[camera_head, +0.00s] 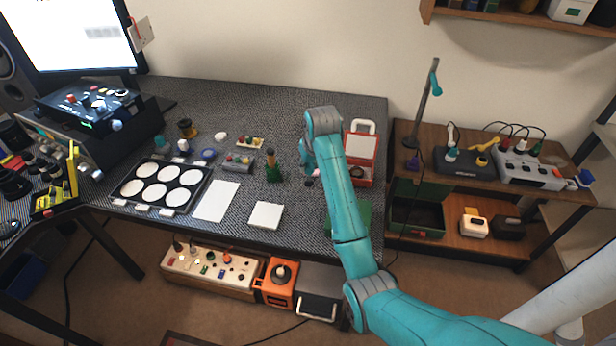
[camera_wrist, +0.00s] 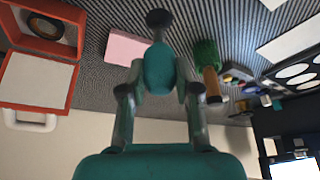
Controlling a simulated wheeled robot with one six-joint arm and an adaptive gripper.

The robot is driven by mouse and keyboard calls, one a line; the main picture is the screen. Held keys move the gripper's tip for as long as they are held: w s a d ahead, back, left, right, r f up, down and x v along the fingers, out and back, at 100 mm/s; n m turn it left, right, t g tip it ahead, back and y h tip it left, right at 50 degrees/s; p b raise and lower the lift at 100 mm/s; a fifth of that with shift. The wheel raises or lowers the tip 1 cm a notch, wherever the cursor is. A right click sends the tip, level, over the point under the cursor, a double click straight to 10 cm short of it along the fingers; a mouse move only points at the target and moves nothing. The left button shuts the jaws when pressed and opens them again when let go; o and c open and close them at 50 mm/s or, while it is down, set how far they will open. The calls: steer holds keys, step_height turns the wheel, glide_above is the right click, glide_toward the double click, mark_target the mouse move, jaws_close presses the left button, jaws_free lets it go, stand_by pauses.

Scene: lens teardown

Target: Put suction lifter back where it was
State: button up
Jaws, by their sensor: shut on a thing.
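My gripper (camera_wrist: 160,88) is shut on the suction lifter (camera_wrist: 159,66), a teal bulb with a dark round cup at its tip. The fingers press on both sides of the bulb, and the cup sticks out beyond them, over the grey ribbed mat. In the head view my gripper (camera_head: 308,163) is above the right part of the mat, left of the open orange case (camera_head: 361,181). The lifter is mostly hidden there by the arm. I cannot tell whether the cup touches the mat.
The case also shows in the wrist view (camera_wrist: 75,50), with a dark round part inside. A green brush (camera_head: 272,168) stands left of my gripper. A pink block (camera_wrist: 127,48) lies near the lifter. A black tray with white discs (camera_head: 118,190) and white pads (camera_head: 266,215) lie farther left.

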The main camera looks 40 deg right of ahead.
mark_target(310, 175)
steer(key=shift+f, duration=2.5)
steer(key=shift+f, duration=0.1)
steer(key=o, duration=1.1)
steer(key=v, duration=1.2)
steer(key=shift+s, duration=0.1)
